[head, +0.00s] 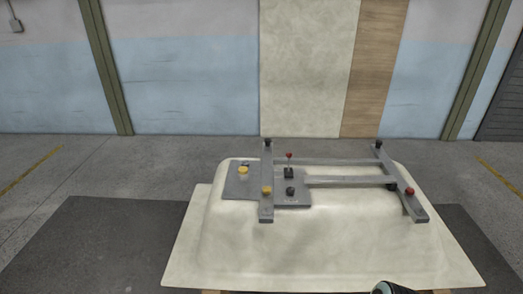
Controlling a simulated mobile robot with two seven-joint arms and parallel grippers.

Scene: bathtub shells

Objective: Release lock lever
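A small lever with a red knob (289,156) stands roughly upright from a black base (289,173). It is mounted on a grey plate (235,187) at the left of a grey metal frame (345,181). The frame lies on top of an upturned cream bathtub shell (320,245). Nothing touches the lever. Neither of my grippers shows. Only a rounded dark and pale piece, apparently part of my arm, shows at the bottom edge, right of centre.
The plate also carries a yellow knob (243,171) and a black knob (290,191). Another yellow knob (267,190) sits on the left crossbar, and a red knob (410,191) on the right one. Cream and wood panels (374,70) stand behind. Floor around the shell is clear.

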